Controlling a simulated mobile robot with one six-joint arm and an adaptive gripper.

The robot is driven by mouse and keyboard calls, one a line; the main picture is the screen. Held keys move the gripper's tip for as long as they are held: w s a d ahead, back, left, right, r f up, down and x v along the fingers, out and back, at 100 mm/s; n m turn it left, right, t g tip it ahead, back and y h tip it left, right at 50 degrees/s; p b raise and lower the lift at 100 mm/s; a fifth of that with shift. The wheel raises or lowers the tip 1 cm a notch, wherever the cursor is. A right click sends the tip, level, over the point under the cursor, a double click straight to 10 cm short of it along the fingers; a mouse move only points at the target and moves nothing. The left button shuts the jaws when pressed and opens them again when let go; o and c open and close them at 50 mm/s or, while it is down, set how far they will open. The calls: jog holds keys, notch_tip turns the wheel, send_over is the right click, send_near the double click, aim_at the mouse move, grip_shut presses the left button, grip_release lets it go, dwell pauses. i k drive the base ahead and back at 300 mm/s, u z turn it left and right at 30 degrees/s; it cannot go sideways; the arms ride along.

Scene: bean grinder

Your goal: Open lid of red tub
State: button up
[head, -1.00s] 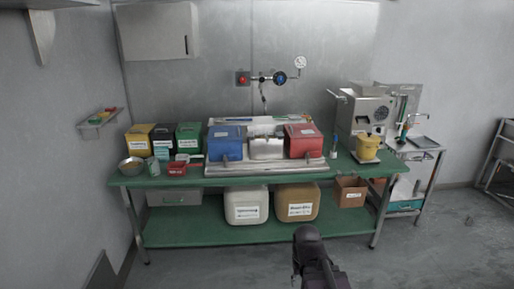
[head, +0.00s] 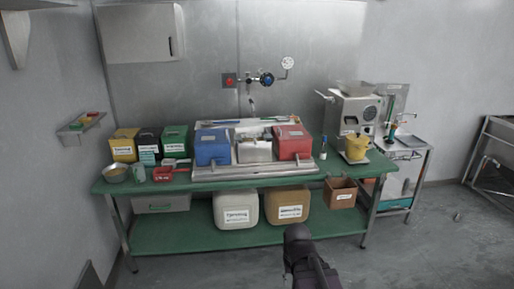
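The red tub (head: 294,147) stands on the green workbench, at the right end of a metal tray rack. Its red lid (head: 291,132) looks closed on top. A white tub (head: 254,151) and a blue tub (head: 212,149) stand to its left in the same rack. Part of my dark arm (head: 305,255) shows at the bottom, in front of the bench and well away from the red tub. My gripper's fingers cannot be made out in this view.
The green workbench (head: 190,187) has a lower shelf with a white container (head: 236,210), a tan container (head: 287,207) and a cardboard box (head: 342,193). A yellow container (head: 355,148) and a grinder (head: 352,112) stand right of the rack. The floor in front is clear.

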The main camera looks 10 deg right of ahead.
aim_at(289, 133)
jog(key=i, duration=0.9)
jog(key=u, duration=0.05)
